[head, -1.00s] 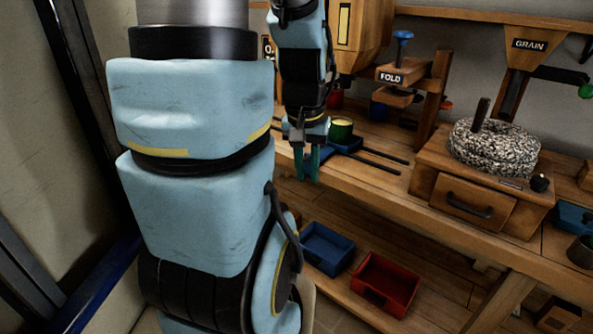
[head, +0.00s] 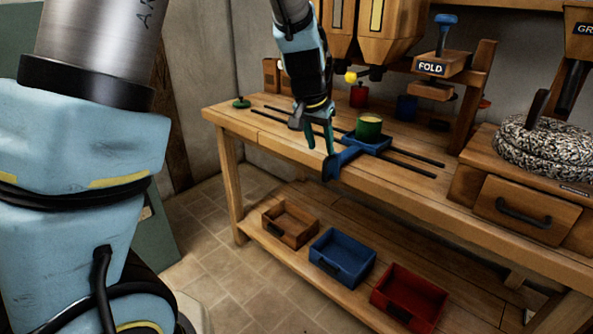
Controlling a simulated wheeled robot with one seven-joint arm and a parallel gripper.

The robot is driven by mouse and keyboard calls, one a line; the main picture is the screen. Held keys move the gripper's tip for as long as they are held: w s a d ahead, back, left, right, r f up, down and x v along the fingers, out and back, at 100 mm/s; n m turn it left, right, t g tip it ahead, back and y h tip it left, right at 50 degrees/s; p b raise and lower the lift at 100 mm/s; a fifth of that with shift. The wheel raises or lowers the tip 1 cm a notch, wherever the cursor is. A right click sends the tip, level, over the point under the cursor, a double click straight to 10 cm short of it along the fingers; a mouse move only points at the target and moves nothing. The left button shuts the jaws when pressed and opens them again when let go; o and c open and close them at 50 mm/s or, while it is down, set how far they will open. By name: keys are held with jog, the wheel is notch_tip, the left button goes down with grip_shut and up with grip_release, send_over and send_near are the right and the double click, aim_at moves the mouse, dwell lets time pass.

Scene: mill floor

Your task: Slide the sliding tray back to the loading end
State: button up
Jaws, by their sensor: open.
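The blue sliding tray (head: 372,145) sits on two dark rails (head: 415,155) on the workbench, with a green cup (head: 369,127) holding something pale yellow on it. A blue arm runs from the tray toward the bench's front edge and ends in an upright blue plate (head: 328,168). My gripper (head: 320,146) is open, its teal fingers pointing down just left of the tray, above that front plate. I cannot tell whether a finger touches the tray or its arm.
A green knob (head: 241,103) stands at the rails' left end. The FOLD press (head: 443,65) and a drawered stone mill (head: 525,210) stand to the right. A red canister (head: 358,95) is behind. Wooden, blue and red bins sit on the lower shelf (head: 345,285). The rails left of the tray look clear.

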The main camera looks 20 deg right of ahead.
aim_at(324, 165)
jog(key=x, duration=1)
jog(key=shift+f+p, duration=0.3)
jog(key=shift+f, duration=0.05)
jog(key=shift+c, duration=0.2)
grip_shut()
dwell(0.8)
